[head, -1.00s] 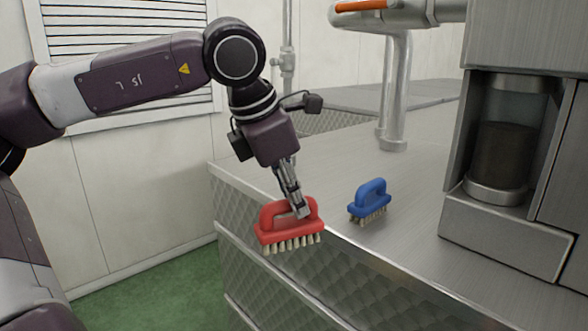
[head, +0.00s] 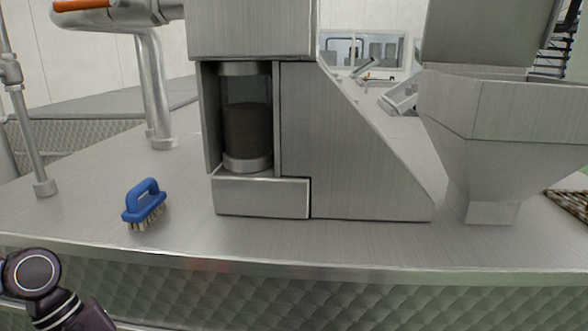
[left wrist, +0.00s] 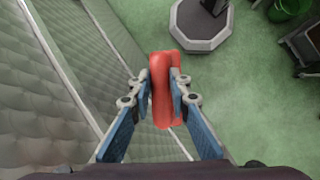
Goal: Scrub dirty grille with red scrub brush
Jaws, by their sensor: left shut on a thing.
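The red scrub brush (left wrist: 164,100) shows in the left wrist view, with its handle between the two fingers. My left gripper (left wrist: 164,84) is shut on it and holds it in front of the counter's quilted metal side, above the green floor. Its bristles are hidden there. In the head view only part of my left arm shows at the lower left; its gripper and the red brush are out of that view. A brownish grille (head: 570,203) lies on the counter at the far right edge, partly cut off. My right gripper is not in view.
A blue brush (head: 145,203) stands on the steel counter (head: 330,245) at the left. A steel machine (head: 350,170) and a hopper (head: 495,130) stand along the counter. The counter's front strip is clear. A grey pedestal base (left wrist: 200,25) stands on the floor.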

